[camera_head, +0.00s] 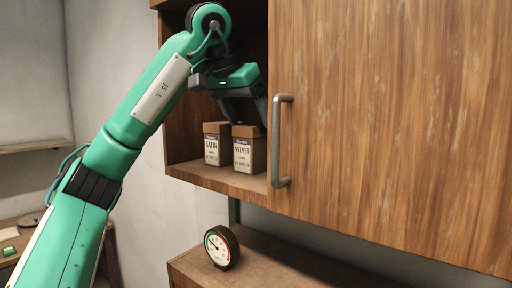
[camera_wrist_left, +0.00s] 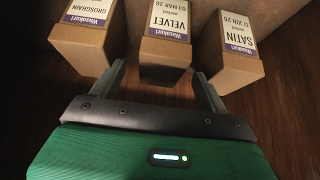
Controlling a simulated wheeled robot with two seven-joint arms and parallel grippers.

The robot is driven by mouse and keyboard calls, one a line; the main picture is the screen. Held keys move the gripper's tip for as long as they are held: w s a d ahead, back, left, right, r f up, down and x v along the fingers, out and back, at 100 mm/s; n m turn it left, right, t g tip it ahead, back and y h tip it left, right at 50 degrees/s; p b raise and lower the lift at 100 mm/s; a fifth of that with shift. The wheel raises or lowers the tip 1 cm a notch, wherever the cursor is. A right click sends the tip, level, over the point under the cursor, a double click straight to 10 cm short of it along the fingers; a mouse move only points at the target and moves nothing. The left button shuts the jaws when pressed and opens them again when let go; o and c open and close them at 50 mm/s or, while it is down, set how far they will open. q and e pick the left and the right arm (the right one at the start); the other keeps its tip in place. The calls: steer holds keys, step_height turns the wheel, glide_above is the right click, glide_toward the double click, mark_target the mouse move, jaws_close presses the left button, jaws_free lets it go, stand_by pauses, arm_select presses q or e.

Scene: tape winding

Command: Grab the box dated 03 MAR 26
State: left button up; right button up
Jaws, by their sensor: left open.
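The box labelled VELVET (camera_wrist_left: 165,52), dated 03 MAR 26, is the middle of three brown boxes in the left wrist view, where the labels read upside down. In the head view the VELVET box (camera_head: 249,150) stands on the cabinet shelf, right of the SATIN box (camera_head: 216,146). My left gripper (camera_head: 246,108) is open above and at the boxes. In the left wrist view its fingers (camera_wrist_left: 160,76) are spread to either side of the VELVET box, with nothing held. My right gripper is out of view.
The SATIN box (camera_wrist_left: 235,52), dated 17 JUN 26, and the GROSGRAIN box (camera_wrist_left: 84,40) flank it closely. A wooden cabinet door (camera_head: 390,120) with a metal handle (camera_head: 281,140) covers the right side. A round dial (camera_head: 221,247) stands on a lower surface.

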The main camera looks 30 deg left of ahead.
mark_target(250, 125)
arm_select(q)
steer(key=shift+w+f, duration=0.5)
steer(key=shift+f, duration=0.05)
steer(key=p+x, duration=0.1)
steer(key=x, duration=0.1)
steer(key=p+x, duration=0.1)
steer(key=shift+a+f, duration=0.1)
steer(key=shift+f, duration=0.4)
steer(key=shift+w+f, duration=0.2)
steer(key=shift+f, duration=0.05)
steer(key=c, duration=1.1)
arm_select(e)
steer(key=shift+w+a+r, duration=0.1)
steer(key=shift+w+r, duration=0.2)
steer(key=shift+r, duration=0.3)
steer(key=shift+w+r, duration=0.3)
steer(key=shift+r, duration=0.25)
arm_select(q)
steer(key=shift+c, duration=0.2)
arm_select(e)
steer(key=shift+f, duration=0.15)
